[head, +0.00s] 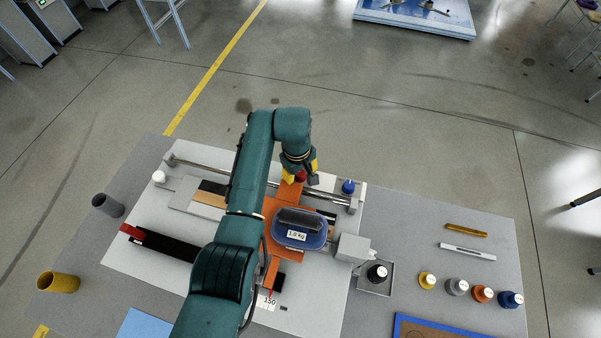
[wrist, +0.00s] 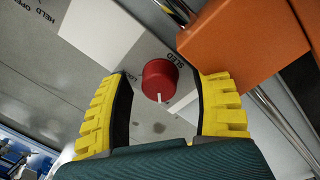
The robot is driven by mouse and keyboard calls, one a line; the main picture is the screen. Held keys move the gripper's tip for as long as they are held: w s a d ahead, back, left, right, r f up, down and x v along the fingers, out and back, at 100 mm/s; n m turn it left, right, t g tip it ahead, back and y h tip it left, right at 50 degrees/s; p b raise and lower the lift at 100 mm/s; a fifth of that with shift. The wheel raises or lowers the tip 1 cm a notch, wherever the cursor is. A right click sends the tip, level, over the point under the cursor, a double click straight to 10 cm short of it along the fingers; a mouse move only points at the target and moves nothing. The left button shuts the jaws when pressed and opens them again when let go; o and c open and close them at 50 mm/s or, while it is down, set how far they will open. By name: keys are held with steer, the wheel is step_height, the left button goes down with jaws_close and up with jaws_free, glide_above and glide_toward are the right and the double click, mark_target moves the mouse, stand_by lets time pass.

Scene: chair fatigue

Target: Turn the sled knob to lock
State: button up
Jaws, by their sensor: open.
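The red sled knob (wrist: 159,79) sits on a light grey plate, with a white pointer mark at its lower edge in the wrist view. The word "SLED" is printed above right of it; a label at its left is partly hidden by a finger. My gripper (wrist: 168,80) is open, its yellow fingers on either side of the knob with gaps showing. In the head view my gripper (head: 301,179) is at the far end of the orange sled (head: 284,205), with a bit of red knob (head: 300,174) showing.
A blue tub labelled 1.0 kg (head: 298,230) sits on the orange sled. A metal rail (head: 330,194) crosses behind it. A blue knob (head: 348,187) and a white knob (head: 159,177) stand at the sides. Several coloured capped pieces (head: 457,287) stand at the right.

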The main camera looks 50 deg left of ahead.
jaws_close()
